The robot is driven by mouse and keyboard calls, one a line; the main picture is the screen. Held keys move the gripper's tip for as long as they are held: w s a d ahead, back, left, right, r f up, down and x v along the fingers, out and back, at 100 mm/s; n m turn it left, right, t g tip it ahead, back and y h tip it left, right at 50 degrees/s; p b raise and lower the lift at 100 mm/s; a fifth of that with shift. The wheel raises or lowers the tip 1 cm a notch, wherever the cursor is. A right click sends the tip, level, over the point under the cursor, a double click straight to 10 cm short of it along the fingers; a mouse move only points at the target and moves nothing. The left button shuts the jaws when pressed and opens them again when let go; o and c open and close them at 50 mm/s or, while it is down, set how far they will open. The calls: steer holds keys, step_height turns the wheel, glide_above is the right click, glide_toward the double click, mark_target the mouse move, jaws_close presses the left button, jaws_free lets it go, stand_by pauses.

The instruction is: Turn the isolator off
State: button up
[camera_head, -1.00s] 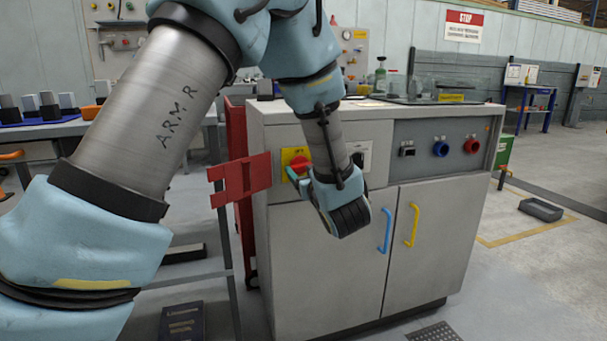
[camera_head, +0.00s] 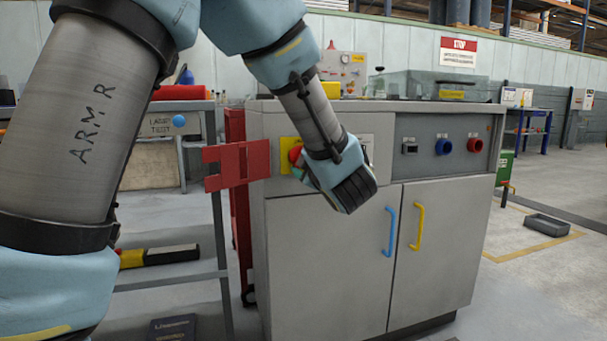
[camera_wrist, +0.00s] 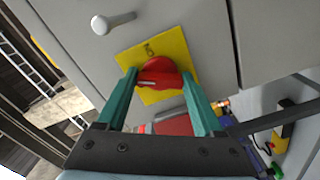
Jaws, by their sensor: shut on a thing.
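The isolator is a red rotary knob (camera_head: 295,155) on a yellow plate (camera_head: 285,167) at the upper left of the grey cabinet's front. In the wrist view the knob (camera_wrist: 160,72) sits between the two green fingers of my gripper (camera_wrist: 160,80), with a finger on each side. My gripper (camera_head: 301,173) is shut on the knob. In the head view my wrist and fingers hide part of the knob and plate. The knob's exact angle is hard to tell.
A red slotted bracket (camera_head: 236,166) juts out just left of the isolator. A blue handle (camera_head: 389,232) and a yellow handle (camera_head: 417,227) stand out from the cabinet doors. Blue and red round fittings sit on the right panel. The floor right of the cabinet is mostly clear.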

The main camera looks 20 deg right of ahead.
steer(key=n+b, duration=0.5)
steer(key=b, duration=0.1)
steer(key=shift+f+n, duration=0.1)
steer(key=shift+n, duration=0.2)
stand_by(0.4)
steer(key=o, duration=1.4)
steer(key=s, duration=0.3)
steer(key=s+p, duration=0.1)
steer(key=s, duration=0.3)
steer(key=s+a+p, duration=0.1)
steer(key=s, duration=0.2)
steer(key=shift+s+a, duration=0.1)
steer(key=shift+s, duration=0.3)
